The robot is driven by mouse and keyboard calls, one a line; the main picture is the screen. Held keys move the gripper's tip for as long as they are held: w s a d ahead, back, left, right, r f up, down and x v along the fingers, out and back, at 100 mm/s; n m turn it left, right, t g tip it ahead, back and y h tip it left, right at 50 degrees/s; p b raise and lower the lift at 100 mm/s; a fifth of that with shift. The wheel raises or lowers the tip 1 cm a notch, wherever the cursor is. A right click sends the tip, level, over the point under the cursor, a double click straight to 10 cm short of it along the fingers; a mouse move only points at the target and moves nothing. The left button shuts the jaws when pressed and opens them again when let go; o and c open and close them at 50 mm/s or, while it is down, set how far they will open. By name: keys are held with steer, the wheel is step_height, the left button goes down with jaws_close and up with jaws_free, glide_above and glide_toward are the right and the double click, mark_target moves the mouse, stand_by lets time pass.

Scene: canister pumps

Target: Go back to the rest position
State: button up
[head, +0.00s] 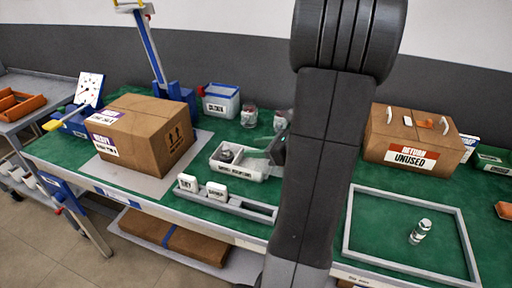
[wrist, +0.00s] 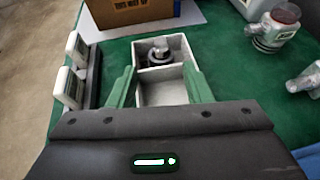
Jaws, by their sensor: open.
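My gripper (wrist: 160,78) is open, its two green fingers on either side of a small white two-part tray (wrist: 187,48) in the wrist view. I see nothing between the fingers but the tray; whether they touch it I cannot tell. A dark round part (wrist: 159,54) sits in the tray's far compartment, and the visible part of the near compartment looks empty. In the head view the tray (head: 251,174) stands mid-table, and my gripper (head: 274,152) is at its right end, partly hidden behind my arm.
A cardboard box (head: 138,132) stands at left and a "RETURN UNUSED" box (head: 412,136) at right. A rail with two white labelled blocks (head: 217,190) lies in front of the tray. Jars (head: 249,117) stand behind. A grey frame (head: 348,222) at right surrounds one small canister (head: 420,231).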

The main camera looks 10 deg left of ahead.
mark_target(227, 148)
steer(key=b+x, duration=0.1)
steer(key=x, duration=1.1)
steer(key=shift+s+r, duration=0.1)
steer(key=shift+a, duration=0.15)
steer(key=shift+r+p, duration=0.3)
steer(key=shift+r, duration=1)
steer(key=shift+f, duration=0.1)
